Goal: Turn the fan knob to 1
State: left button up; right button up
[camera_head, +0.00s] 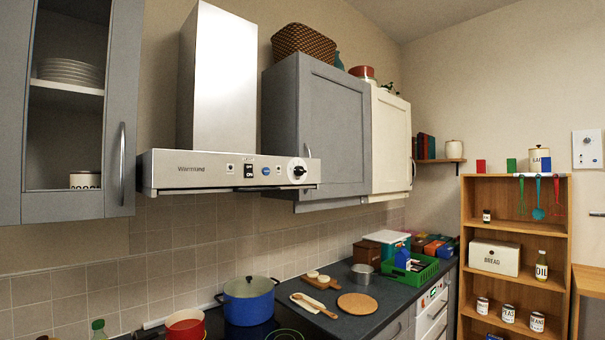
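The fan knob (297,171) is a round knob with a dark and light face at the right end of the front panel of the steel range hood (190,171). The setting it points to is too small to read. Small switches and a blue round button (266,171) sit to its left on the same panel. Neither of my grippers is in view, and nothing touches the knob.
Below the hood stand a blue pot (248,303) and a red pan (185,325) on the cooktop. Grey cabinets flank the hood, the right one (335,128) close behind the knob. The air in front of the panel is clear.

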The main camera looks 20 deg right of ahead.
aim_at(297, 170)
jog(key=i+l+u, duration=0.15)
jog(key=i+l, duration=0.55)
jog(key=l, duration=0.1)
